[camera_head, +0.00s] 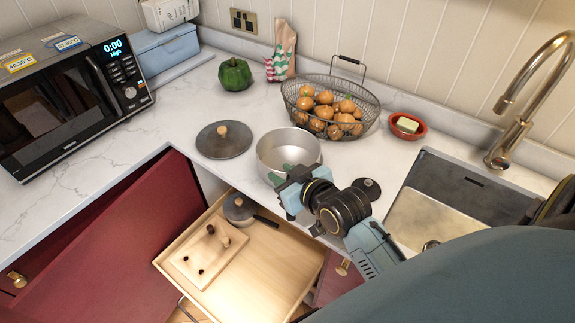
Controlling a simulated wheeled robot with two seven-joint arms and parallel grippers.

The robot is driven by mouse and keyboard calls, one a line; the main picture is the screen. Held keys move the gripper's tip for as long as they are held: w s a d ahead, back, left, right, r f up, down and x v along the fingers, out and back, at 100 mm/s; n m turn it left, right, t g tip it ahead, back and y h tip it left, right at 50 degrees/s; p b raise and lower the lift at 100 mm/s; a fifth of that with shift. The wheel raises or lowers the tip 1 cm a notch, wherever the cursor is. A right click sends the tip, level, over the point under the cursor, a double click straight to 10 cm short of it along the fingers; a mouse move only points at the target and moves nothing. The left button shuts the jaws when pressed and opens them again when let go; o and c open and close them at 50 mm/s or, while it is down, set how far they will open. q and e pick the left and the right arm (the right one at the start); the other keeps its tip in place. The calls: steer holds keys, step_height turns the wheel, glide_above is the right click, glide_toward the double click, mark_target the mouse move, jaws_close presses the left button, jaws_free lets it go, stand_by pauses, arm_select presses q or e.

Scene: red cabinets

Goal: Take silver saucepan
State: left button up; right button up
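The silver saucepan (285,142) stands upright on the marble counter, near its front edge and above the open drawer. Its inside looks empty. My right gripper (279,176) reaches in from the lower right and overlaps the pan's front right rim. The pan's handle is not visible; the gripper and wrist cover that side. I cannot tell whether the fingers are closed on the pan or only beside it. A dark round lid (224,142) with a wooden knob lies on the counter left of the pan. My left gripper is not in view.
A wire basket of orange fruit (330,103) stands behind the pan, with a green pepper (235,74) at back left. The open wooden drawer (262,268) below holds a small dark pan (238,208) and a pegged board (190,262). A sink (462,190) lies right, a microwave (70,90) left.

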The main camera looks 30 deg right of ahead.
mark_target(268, 168)
steer(key=shift+w+f, duration=0.3)
steer(key=shift+w, duration=0.3)
steer(key=shift+w+f, duration=0.1)
steer(key=shift+w, duration=0.2)
steer(key=shift+w+a+f, duration=0.15)
steer(key=shift+w+f, duration=0.05)
steer(key=shift+w, duration=0.3)
steer(key=x, duration=0.3)
steer(key=shift+w+f, duration=0.2)
steer(key=shift+w, duration=0.05)
steer(key=shift+w+f, duration=0.1)
steer(key=shift+w, duration=0.15)
jaws_close()
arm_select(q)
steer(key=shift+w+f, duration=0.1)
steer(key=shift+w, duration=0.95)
